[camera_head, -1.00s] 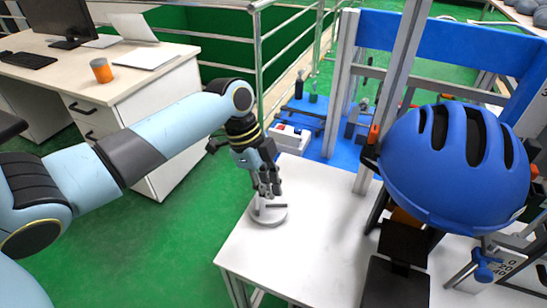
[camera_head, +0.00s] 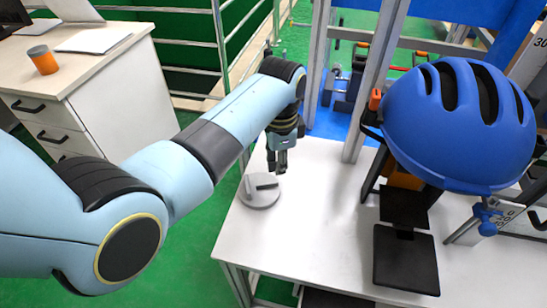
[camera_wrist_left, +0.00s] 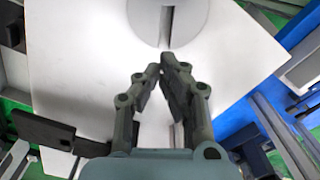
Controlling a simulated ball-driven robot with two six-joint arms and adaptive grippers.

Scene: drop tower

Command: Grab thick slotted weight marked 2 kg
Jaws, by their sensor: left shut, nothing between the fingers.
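A grey round slotted weight (camera_head: 261,197) lies flat near the left edge of the white table (camera_head: 320,230); no marking on it can be read. My left gripper (camera_head: 277,171) is above the table, just beyond and slightly right of the weight in the head view. In the left wrist view, the weight (camera_wrist_left: 192,22) is at the top edge, partly cut off, with its slot showing. The gripper (camera_wrist_left: 166,68) points toward it, shut and empty, with a visible space between fingertips and disc. My right gripper is not in view.
A blue helmet (camera_head: 460,125) on a black stand is at the right of the table. Metal uprights (camera_head: 375,85) of the tower frame stand behind. A desk with an orange cup (camera_head: 43,60) is at the left. The table's front middle is clear.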

